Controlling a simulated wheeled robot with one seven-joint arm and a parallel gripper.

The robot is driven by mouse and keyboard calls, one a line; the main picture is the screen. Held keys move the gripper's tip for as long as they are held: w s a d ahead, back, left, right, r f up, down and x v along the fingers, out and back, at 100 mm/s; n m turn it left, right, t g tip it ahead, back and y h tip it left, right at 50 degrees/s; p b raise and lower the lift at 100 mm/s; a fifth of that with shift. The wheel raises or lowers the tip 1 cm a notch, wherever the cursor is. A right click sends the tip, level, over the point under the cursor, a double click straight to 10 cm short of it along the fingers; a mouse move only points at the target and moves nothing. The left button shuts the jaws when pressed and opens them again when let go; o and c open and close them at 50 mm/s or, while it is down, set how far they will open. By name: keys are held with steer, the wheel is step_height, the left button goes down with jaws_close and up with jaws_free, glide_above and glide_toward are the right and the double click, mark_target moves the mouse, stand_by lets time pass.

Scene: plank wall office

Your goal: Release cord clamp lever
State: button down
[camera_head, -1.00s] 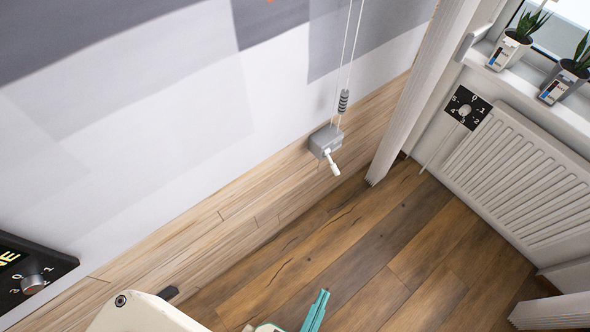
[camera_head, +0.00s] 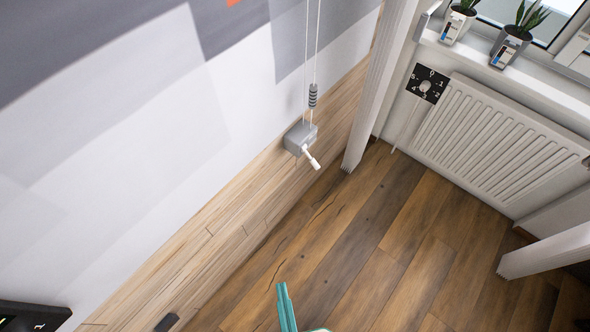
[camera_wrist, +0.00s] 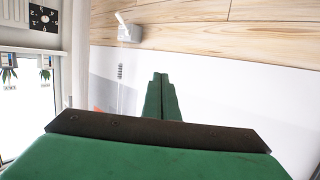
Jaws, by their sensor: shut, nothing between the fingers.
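A grey cord clamp box (camera_head: 298,137) is fixed to the wall at the wood-plank band, with a white lever (camera_head: 312,158) sticking out toward the lower right. Two white cords (camera_head: 310,50) run up from it, with a dark ribbed piece (camera_head: 313,95) on them. The clamp also shows in the wrist view (camera_wrist: 130,34), at the top, with its lever (camera_wrist: 119,18). My gripper (camera_head: 282,288) is teal-green, at the bottom of the head view, well apart from the clamp. Its fingers (camera_wrist: 160,78) are together and empty in the wrist view, pointing toward the wall.
A white upright panel (camera_head: 375,90) stands just right of the clamp. A radiator (camera_head: 490,150) with a numbered dial (camera_head: 426,84) and potted plants (camera_head: 510,42) on the sill are at the right. The wooden floor (camera_head: 370,240) is clear.

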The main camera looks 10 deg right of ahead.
mark_target(312, 160)
steer(key=shift+f, duration=0.1)
steer(key=w+d+f+n+g+h, duration=0.25)
steer(key=w+f+n, duration=0.95)
steer(key=w+f, duration=0.6)
steer(key=w+d+f+n+h, duration=0.1)
steer(key=w+d+n, duration=0.3)
steer(key=w, duration=0.5)
steer(key=w+d+f+n+g+h, duration=0.1)
steer(key=w+d+n+h, duration=0.2)
steer(key=w, duration=0.7)
steer(key=shift+d+n, duration=0.55)
steer(key=shift+n, duration=0.45)
steer(key=shift+w+f+g+h, duration=0.1)
steer(key=shift+w+g+h, duration=0.05)
steer(key=shift+g+h, duration=0.1)
steer(key=w+d, duration=0.6)
steer(key=d, duration=0.1)
steer(key=shift+f, duration=0.4)
